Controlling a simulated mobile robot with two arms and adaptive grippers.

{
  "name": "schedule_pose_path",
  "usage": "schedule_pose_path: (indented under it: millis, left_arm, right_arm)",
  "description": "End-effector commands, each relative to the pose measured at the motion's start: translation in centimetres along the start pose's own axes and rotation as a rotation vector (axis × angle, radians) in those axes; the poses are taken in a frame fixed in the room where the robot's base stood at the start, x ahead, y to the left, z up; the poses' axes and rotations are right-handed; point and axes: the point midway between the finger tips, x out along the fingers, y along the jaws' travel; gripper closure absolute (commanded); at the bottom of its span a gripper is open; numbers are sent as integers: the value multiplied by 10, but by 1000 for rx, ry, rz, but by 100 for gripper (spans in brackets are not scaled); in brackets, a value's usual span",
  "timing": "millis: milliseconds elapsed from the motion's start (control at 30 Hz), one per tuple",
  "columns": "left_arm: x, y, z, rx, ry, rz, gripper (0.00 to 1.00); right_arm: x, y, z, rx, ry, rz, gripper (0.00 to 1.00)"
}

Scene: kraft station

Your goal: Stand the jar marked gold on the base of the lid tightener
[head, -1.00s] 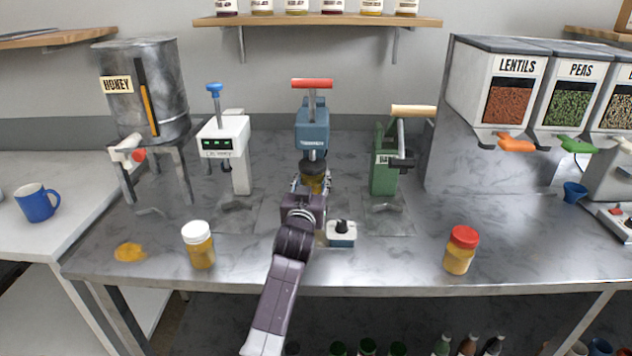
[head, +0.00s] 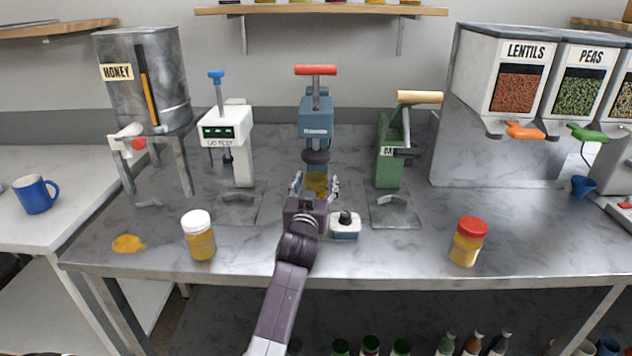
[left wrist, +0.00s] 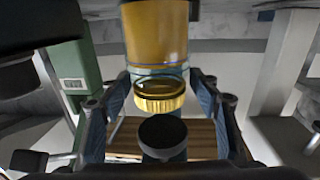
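The blue lid tightener (head: 314,125) stands mid-bench with a red T-handle and a dark round press pad (head: 316,157). The amber jar (head: 316,184) is upright below the pad, a gap between them. In the left wrist view, which looks inverted, the jar (left wrist: 157,45) has a gold lid (left wrist: 160,94) facing the pad (left wrist: 163,134). No marking is readable. My left gripper (head: 316,188) is around the jar, its fingers spread either side, with slim gaps beside the lid. The tightener's base and the jar's bottom are hidden behind my gripper. My right gripper is out of view.
A white-lidded jar (head: 199,240) and orange spill (head: 128,243) lie left; a red-lidded jar (head: 467,242) stands right. A small box with a black knob (head: 345,226) sits close right of my gripper. White (head: 228,150) and green (head: 389,160) machines flank the tightener.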

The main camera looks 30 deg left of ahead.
Motion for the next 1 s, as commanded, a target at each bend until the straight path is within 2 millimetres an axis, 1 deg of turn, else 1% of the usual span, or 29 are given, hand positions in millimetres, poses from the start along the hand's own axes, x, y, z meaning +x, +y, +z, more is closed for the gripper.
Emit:
schedule_pose_path:
  millis: [200, 333, 367, 467, 800, 900, 1000]
  left_arm:
    - [0, 0, -1, 0, 1, 0, 42]
    - [-1, 0, -6, 0, 1, 0, 42]
    - [-4, 0, -4, 0, 0, 0, 42]
    - [-17, 0, -3, 0, 0, 1, 42]
    - [-85, 0, -2, -1, 0, 1, 42]
    - [-101, 0, -2, -1, 0, 1, 42]
    - [-112, 0, -3, 0, -1, 1, 42]
  right_arm:
    - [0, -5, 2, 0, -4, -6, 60]
    - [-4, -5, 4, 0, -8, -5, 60]
    - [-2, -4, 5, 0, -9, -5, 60]
    - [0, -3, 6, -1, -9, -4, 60]
    - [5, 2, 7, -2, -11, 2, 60]
    - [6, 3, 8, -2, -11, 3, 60]
    - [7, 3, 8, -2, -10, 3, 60]
